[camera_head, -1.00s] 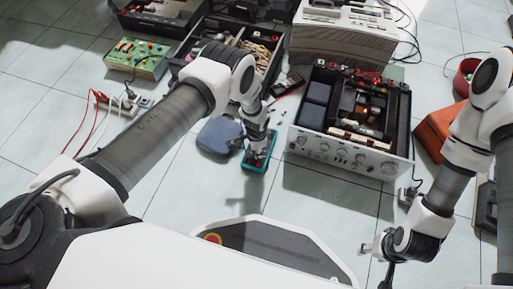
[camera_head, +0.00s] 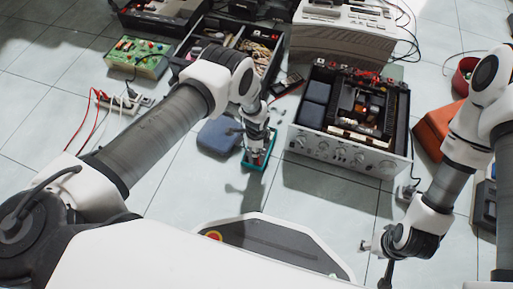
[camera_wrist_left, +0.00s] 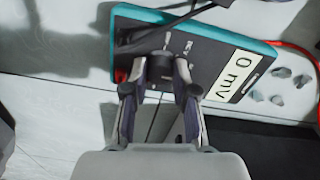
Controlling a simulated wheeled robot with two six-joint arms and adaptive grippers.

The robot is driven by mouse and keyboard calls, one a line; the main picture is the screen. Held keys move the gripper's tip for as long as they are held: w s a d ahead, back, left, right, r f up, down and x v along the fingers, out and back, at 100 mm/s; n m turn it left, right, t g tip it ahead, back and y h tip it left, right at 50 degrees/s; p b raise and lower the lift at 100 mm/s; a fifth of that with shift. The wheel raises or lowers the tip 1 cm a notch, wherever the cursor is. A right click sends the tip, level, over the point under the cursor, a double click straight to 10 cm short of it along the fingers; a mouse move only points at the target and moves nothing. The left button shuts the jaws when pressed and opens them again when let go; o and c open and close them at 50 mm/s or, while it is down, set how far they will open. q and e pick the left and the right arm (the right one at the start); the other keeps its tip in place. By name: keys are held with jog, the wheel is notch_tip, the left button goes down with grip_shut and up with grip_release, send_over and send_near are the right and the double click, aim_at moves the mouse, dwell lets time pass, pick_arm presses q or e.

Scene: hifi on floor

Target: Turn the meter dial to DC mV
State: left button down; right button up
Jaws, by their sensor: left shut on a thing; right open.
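The meter (camera_head: 268,163) is a teal-edged box with a dark face on the floor, below my left gripper in the head view. In the left wrist view the meter (camera_wrist_left: 285,49) lies at the top, its display (camera_wrist_left: 238,75) reading "0 mV". My left gripper (camera_wrist_left: 166,60) points at the meter face and is shut on the dial, which is mostly hidden between the fingers. The dial's pointer position cannot be read. My right gripper (camera_head: 370,247) is open and empty over the floor at the lower right, away from the meter.
An opened hi-fi amplifier (camera_head: 345,156) stands right of the meter. A blue-grey pouch (camera_head: 218,136) lies just left of it. A divided tool box (camera_head: 215,30), a green board (camera_head: 140,58) and a power strip (camera_head: 143,101) are further left. Floor in front of the meter is clear.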

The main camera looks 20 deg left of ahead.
pick_arm(q)
jog(key=c, duration=0.9)
grip_release()
notch_tip(320, 180, up, 12)
